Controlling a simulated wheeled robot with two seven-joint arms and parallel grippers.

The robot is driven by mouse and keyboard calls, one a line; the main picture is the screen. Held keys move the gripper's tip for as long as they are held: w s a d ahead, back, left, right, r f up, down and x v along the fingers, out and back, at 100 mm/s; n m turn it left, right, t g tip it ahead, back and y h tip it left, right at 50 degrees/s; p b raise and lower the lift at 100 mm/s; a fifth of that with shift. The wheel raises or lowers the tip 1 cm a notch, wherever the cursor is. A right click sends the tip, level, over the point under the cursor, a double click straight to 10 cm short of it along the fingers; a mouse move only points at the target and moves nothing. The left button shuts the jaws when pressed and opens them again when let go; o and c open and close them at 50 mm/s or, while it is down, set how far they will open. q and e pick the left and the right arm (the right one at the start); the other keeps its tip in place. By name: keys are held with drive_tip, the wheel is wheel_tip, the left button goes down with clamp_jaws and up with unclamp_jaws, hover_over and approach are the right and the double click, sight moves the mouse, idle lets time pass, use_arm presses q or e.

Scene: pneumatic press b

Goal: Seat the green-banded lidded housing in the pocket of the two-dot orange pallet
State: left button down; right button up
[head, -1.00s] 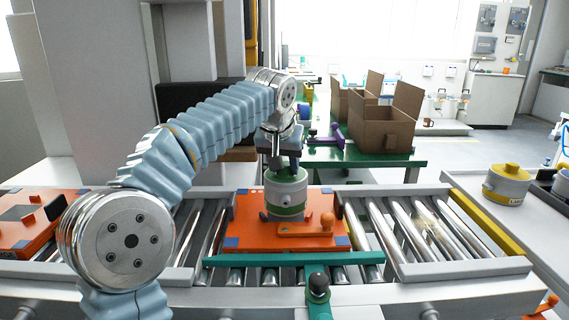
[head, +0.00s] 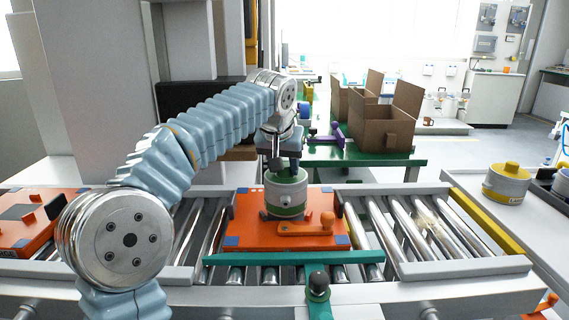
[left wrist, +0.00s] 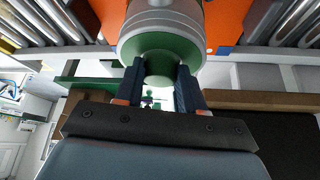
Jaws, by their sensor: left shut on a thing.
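The green-banded lidded housing (head: 286,194) stands upright at the middle of an orange pallet (head: 250,238) on the roller conveyor. Its base hides the pocket, so I cannot tell whether it is fully down. My left gripper (head: 285,163) comes from above and is shut on the top of the housing. In the left wrist view, the two dark fingers (left wrist: 160,85) sit on either side of the green lid part (left wrist: 158,52). An orange lever (head: 306,230) lies on the pallet in front of the housing. I cannot make out dots on the pallet. My right gripper is not in view.
A teal bar (head: 293,258) with a black-knobbed handle (head: 318,284) runs along the pallet's front. Another orange pallet (head: 28,225) lies at the left. A yellow-banded housing (head: 506,184) stands on the right table. Rollers right of the pallet are bare.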

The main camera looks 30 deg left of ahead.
use_arm(q)
drive_tip(key=shift+f+b, duration=0.25)
drive_tip(key=shift+b, duration=0.05)
idle(0.5)
drive_tip(key=shift+r, duration=0.15)
drive_tip(key=shift+r+p, duration=0.35)
drive_tip(key=shift+p, duration=0.25)
idle(0.4)
drive_tip(key=shift+f+b, duration=0.35)
drive_tip(key=shift+f, duration=0.25)
drive_tip(key=c, duration=0.6)
unclamp_jaws()
drive_tip(key=shift+f, duration=0.1)
